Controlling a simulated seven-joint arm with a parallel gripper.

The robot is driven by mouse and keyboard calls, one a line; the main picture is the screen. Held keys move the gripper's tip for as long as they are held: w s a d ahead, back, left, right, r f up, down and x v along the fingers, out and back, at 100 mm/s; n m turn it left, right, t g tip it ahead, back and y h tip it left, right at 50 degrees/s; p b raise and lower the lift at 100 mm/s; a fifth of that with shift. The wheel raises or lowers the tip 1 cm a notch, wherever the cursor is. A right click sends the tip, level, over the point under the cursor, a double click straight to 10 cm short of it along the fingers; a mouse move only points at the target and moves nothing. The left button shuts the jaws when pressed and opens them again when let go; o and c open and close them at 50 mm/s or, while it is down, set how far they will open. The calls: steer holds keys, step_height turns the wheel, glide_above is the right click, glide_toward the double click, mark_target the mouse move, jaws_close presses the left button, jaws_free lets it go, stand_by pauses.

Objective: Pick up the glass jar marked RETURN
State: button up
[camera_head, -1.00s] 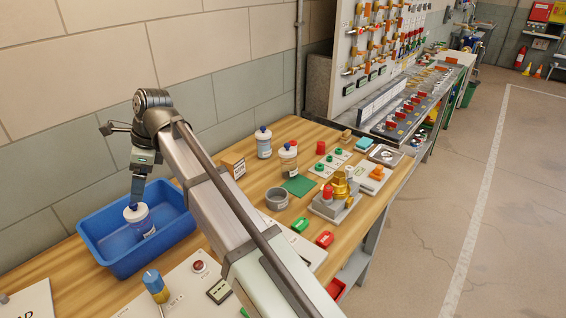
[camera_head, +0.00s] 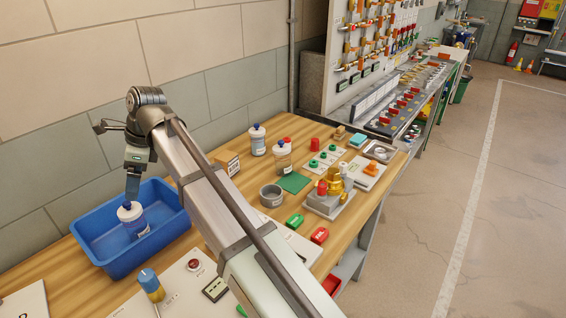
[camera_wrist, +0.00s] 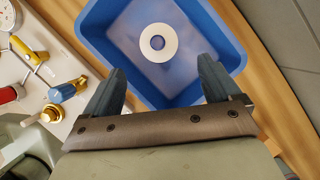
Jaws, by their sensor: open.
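My gripper (camera_head: 131,196) points down just above the cap. In the wrist view my gripper (camera_wrist: 161,66) is open and empty, with one finger at each side. There the jar shows from above as a pale ring with a dark centre (camera_wrist: 158,42), a little beyond the fingertips.
The bin's walls surround the jar, with the grey block wall close behind. A grey cup (camera_head: 271,196), green mat (camera_head: 294,182) and brass valve fitting (camera_head: 333,190) stand on the bench to the right. A panel with a blue-topped valve (camera_head: 151,284) lies in front of the bin.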

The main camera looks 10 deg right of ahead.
steer(key=w+d+m, duration=0.2)
steer(key=w+d, duration=0.6)
steer(key=d, duration=0.5)
steer(key=n+t+h, duration=0.5)
steer(key=n+h, duration=0.1)
steer(key=n, duration=1)
glide_toward(282, 149)
steer(key=f, duration=0.2)
steer(key=x, duration=0.8)
steer(key=shift+w+d, duration=0.1)
steer(key=shift+w, duration=0.2)
steer(key=shift+x, duration=2.05)
steer(key=shift+s+f, duration=0.15)
steer(key=shift+f, duration=0.5)
steer(key=c, duration=1.5)
